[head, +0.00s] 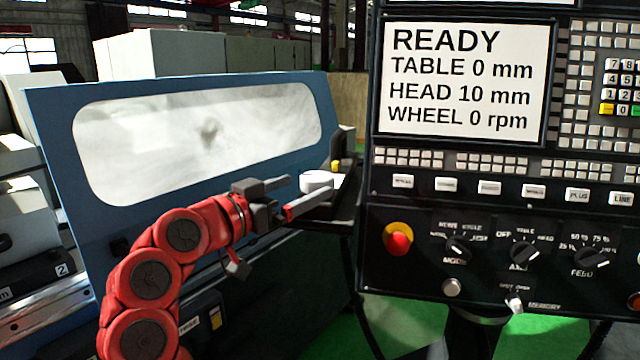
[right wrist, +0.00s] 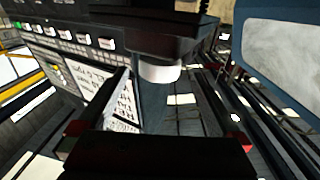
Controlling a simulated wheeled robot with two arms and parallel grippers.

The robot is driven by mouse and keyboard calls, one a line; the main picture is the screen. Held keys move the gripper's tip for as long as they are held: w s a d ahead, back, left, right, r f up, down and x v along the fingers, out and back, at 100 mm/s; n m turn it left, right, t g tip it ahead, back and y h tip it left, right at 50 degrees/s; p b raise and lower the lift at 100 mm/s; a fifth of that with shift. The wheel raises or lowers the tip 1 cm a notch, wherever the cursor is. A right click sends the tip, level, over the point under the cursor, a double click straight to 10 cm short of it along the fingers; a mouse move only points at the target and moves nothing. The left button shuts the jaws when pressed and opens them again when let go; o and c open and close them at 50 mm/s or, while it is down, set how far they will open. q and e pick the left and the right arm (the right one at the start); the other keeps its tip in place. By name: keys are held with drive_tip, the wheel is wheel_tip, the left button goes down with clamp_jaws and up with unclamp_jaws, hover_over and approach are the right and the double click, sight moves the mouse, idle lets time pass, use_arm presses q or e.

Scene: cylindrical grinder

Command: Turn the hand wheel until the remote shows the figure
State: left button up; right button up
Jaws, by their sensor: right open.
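A white round knob, which looks like the hand wheel (head: 318,179), sits on a dark box beside the grinder's window; it also shows in the right wrist view (right wrist: 160,73). My right gripper (head: 309,186) is open right at it, with one finger crossing in front of its lower edge. I cannot tell whether the fingers touch it. The large control panel's screen (head: 465,80) reads READY, TABLE 0 mm, HEAD 10 mm, WHEEL 0 rpm. No figure on a separate remote can be read. My left gripper is out of view.
The blue grinder cover (head: 50,130) with its long window stands behind my right arm. The control panel carries a red stop button (head: 398,239) and several dials, close to the right of my gripper. A yellow button (head: 336,165) shows behind the knob.

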drive_tip(key=v, duration=0.9)
drive_tip(key=shift+s+a+b, duration=0.15)
drive_tip(key=shift+s+b, duration=0.1)
drive_tip(key=shift+b, duration=0.15)
idle(0.7)
